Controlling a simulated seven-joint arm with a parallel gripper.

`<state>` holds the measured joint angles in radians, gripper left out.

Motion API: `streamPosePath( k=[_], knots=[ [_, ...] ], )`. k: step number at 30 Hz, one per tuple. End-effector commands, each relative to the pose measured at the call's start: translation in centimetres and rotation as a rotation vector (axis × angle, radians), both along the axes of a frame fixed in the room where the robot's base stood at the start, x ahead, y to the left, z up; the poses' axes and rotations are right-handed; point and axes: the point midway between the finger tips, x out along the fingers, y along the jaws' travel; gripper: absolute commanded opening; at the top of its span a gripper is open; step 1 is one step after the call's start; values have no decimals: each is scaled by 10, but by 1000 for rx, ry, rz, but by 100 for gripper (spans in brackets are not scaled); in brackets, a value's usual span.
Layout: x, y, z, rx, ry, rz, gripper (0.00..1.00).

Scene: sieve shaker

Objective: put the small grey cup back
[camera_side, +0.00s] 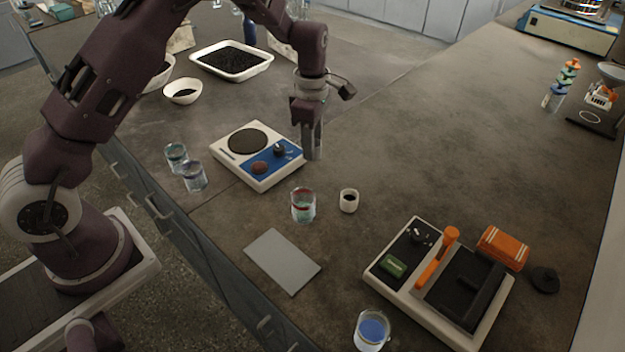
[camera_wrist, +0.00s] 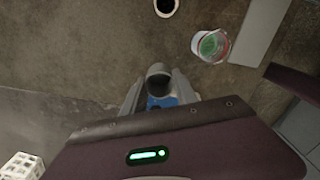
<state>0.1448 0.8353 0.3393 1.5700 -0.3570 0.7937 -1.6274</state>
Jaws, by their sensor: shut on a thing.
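My gripper (camera_side: 312,153) points down beside the right corner of the white hotplate with the blue panel. In the wrist view my gripper (camera_wrist: 158,88) is shut on a small dark grey round thing, which looks like the small grey cup (camera_wrist: 158,70). Its open end shows between the fingers. A patch of blue shows just behind it. In the side view the fingers mostly hide the cup, and I cannot tell whether it touches the bench.
The hotplate (camera_side: 237,165) stands left of my gripper. A beaker (camera_side: 303,205), a small white cup with dark contents (camera_side: 348,201) and a grey plate (camera_side: 282,261) lie nearer the camera. A white-and-black device (camera_side: 412,262) is at front right. The bench right of my gripper is clear.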

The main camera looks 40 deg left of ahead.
Motion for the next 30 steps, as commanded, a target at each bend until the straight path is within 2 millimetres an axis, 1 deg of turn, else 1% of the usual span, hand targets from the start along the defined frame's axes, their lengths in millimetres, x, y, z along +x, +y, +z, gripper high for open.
streamPosePath(
  k=[1, 4, 6, 10, 15, 24, 25, 28, 30],
  knots=[
    [0, 2, -14, -1, 6, -7, 0],
    [0, 2, -38, -2, 5, -8, 0],
    [0, 1, -50, -2, 3, -8, 0],
    [0, 1, -66, -2, 3, -7, 0],
    [0, 1, -94, -2, 2, -6, 0],
    [0, 1, -96, -1, 1, -6, 0],
    [0, 1, -97, -1, 1, -6, 36],
    [0, 1, -96, -1, 1, -6, 56],
    [0, 1, -96, -1, 1, -6, 56]
  ],
)
